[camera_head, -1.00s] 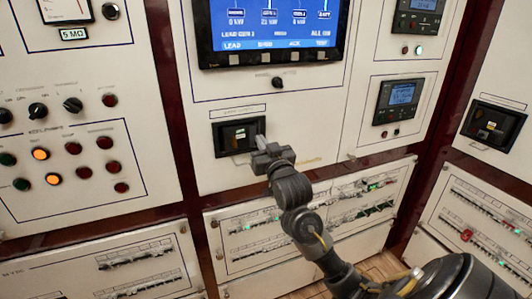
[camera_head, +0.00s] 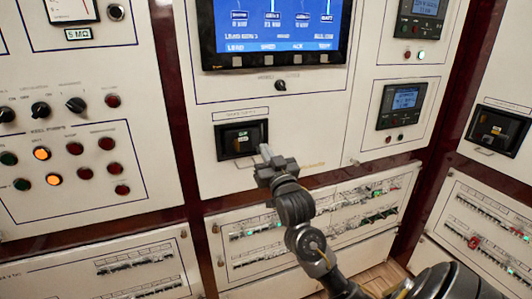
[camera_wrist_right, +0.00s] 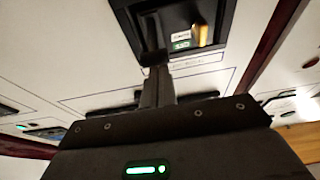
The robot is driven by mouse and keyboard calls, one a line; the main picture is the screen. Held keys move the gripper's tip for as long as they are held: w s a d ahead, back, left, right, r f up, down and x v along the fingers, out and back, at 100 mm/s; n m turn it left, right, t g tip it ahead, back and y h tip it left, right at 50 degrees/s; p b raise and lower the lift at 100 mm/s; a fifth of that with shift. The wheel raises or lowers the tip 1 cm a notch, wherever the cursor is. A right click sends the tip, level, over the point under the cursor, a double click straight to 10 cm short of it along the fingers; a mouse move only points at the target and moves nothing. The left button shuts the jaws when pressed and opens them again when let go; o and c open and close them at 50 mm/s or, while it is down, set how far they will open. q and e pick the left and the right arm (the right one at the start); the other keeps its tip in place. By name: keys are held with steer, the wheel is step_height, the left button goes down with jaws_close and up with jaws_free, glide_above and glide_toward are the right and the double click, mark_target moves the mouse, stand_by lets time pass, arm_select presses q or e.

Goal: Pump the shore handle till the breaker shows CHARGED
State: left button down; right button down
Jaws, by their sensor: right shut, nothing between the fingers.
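The shore breaker (camera_head: 240,138) is a black recessed unit on the white middle panel, below the big screen. It also shows at the top of the right wrist view (camera_wrist_right: 140,8), with a yellow part (camera_wrist_right: 202,35), a dark upright handle (camera_wrist_right: 152,38) and a small green label (camera_wrist_right: 181,45). The label's text is too small to read. My right gripper (camera_head: 266,152) is shut and empty, just right of and below the breaker's lower right corner. In the wrist view its fingers (camera_wrist_right: 158,82) point up toward the handle and overlap its lower end; contact cannot be told. My left gripper is out of view.
A similar black breaker (camera_head: 497,130) sits on the right panel. A blue screen (camera_head: 272,28) and a small knob (camera_head: 280,86) are above. Left are lamps and knobs (camera_head: 40,108).

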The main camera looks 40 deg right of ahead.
steer(key=shift+f, duration=0.1)
step_height(320, 180, up, 5)
steer(key=p, duration=0.6)
steer(key=f+b+v, duration=0.1)
steer(key=b+v, duration=0.2)
steer(key=v, duration=0.7)
steer(key=shift+b, duration=0.35)
steer(key=shift+f, duration=0.1)
